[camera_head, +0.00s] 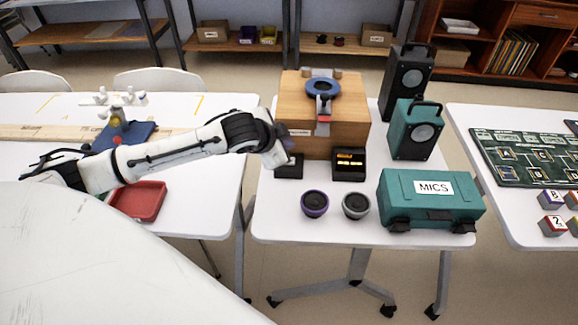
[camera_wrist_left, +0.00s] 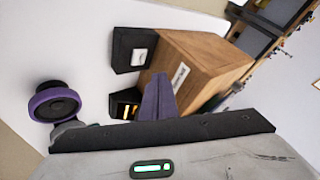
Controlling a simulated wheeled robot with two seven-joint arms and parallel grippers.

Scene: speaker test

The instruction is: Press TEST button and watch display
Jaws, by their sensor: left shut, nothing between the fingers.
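A small black box with a white button (camera_wrist_left: 139,57) shows in the left wrist view. In the head view this black box (camera_head: 288,168) stands at the front left of a wooden box, and my left gripper hides part of it. A black display box (camera_head: 348,165) with lit yellow marks stands to its right. In the left wrist view the display (camera_wrist_left: 126,104) is partly hidden behind my finger. My left gripper (camera_head: 288,142) is shut and empty, close to the button box. Its purple finger (camera_wrist_left: 157,98) shows apart from the button in the picture; I cannot tell the exact gap.
The wooden box (camera_head: 345,132) with a blue ring on top stands behind. A purple-rimmed speaker (camera_head: 314,204) and a grey one (camera_head: 356,205) stand in front. A teal MICS case (camera_head: 431,200) and a teal speaker (camera_head: 416,129) are at right. The white table's front left is clear.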

